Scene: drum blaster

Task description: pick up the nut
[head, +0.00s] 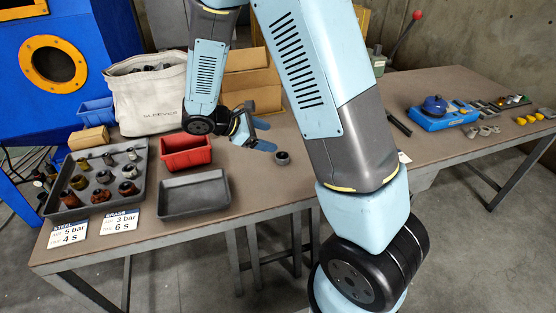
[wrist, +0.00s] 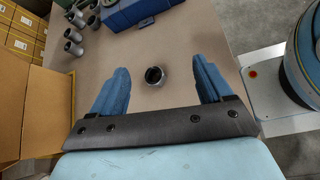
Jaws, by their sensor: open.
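The nut, a small dark round ring with an open hole, stands alone on the brown tabletop in the head view (head: 282,157), just right of my gripper (head: 260,132). In the wrist view the nut (wrist: 154,75) shows between the two blue fingers of my gripper (wrist: 160,68), with clear space on both sides. The fingers are spread open with nothing in them. I cannot tell exactly how high they are above the table. No finger appears to touch the nut.
The table (head: 240,196) is bare around the nut. An empty grey tray (head: 194,192), a red bin (head: 186,152) and a tray of several metal fittings (head: 68,207) stand at left. Cardboard boxes (head: 250,80) stand behind my gripper.

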